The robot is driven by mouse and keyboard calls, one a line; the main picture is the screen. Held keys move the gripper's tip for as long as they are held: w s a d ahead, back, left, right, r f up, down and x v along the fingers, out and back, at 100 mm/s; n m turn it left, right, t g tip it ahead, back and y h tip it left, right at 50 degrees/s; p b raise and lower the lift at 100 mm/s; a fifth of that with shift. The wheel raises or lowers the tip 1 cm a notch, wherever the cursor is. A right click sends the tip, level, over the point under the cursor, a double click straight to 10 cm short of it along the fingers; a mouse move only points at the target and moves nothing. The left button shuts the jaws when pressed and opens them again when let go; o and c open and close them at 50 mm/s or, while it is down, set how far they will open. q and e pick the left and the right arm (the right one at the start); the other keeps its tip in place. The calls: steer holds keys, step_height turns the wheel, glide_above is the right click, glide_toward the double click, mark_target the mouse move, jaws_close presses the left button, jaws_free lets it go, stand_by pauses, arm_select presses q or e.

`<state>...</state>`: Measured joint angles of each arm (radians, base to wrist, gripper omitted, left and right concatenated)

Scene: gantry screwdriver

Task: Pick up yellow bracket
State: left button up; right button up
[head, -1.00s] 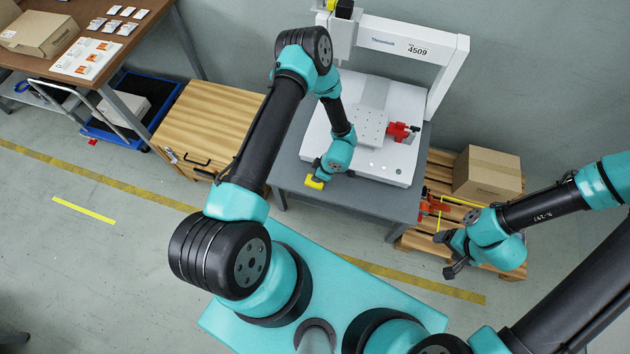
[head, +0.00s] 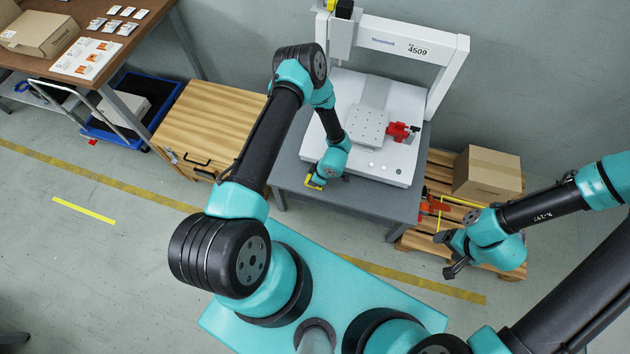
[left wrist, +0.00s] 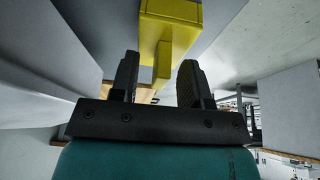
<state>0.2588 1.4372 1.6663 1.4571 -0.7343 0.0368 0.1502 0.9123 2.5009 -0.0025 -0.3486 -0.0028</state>
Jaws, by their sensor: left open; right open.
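The yellow bracket (head: 314,186) sits at the front left edge of the grey machine table, partly hidden by my left gripper in the head view. In the left wrist view the bracket (left wrist: 170,22) is ahead of my left gripper (left wrist: 158,78), and its narrow stem reaches between the two open fingers. I see gaps on both sides of the stem. My right gripper (head: 447,256) is open and empty at the right, away from the bracket, above the floor near the pallet.
A white gantry machine (head: 400,104) stands on the grey table (head: 372,205), with a red clamp (head: 402,131) on its bed. A wooden cabinet (head: 210,112) is to the left. A cardboard box (head: 487,174) on a pallet is to the right.

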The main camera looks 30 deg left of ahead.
arm_select(q)
jaws_close()
stand_by(0.4)
steer(key=shift+r, duration=0.15)
steer(key=shift+r, duration=0.55)
step_height(320, 180, up, 2)
steer(key=shift+w+r, duration=0.1)
steer(key=s+d+r, duration=0.1)
steer(key=s+d, duration=0.7)
steer(key=s, duration=0.5)
steer(key=shift+s+d+r, duration=0.2)
steer(key=shift+s+r, duration=0.05)
steer(key=shift+s, duration=0.15)
